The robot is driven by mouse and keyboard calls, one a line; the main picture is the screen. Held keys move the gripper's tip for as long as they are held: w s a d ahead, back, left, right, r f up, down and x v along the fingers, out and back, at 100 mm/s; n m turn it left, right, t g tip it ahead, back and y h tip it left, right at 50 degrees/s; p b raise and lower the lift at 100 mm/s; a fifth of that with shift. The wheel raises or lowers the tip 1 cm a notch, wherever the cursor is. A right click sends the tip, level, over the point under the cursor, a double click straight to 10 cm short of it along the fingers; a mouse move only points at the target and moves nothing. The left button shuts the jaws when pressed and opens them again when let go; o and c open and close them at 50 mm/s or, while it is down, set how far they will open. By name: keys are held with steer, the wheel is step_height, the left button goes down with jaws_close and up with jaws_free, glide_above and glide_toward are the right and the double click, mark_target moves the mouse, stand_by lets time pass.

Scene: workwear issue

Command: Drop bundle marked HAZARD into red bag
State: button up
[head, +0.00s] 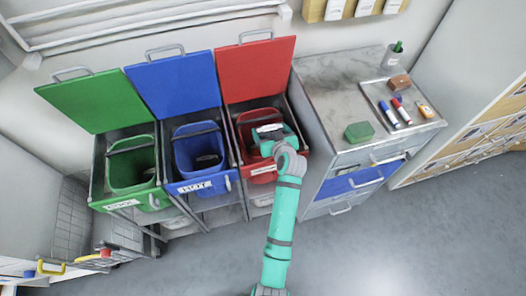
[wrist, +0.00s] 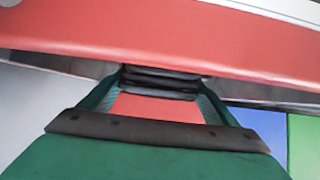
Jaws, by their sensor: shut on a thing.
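The red bag (head: 246,150) hangs in the rightmost of three lidded stands. My gripper (head: 268,131) is over its mouth at the end of my teal arm. It is shut on a bundle that shows a pale top (head: 269,128) in the head view. In the wrist view the bundle (wrist: 160,82) is a dark, layered strip between the fingertips of my gripper (wrist: 160,88). No marking on it can be read. My gripper hides part of the bag's inside.
The red lid (head: 256,69) stands open behind the bag. A blue bag (head: 200,158) and a green bag (head: 132,168) stand to the left, lids up. A grey cabinet (head: 335,90) with a tray (head: 375,92), markers and a green block (head: 359,131) stands right. Floor in front is clear.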

steer(key=o, duration=1.1)
steer(key=v, duration=1)
steer(key=shift+s+r, duration=0.2)
steer(key=shift+s, duration=0.15)
steer(key=shift+d, duration=0.1)
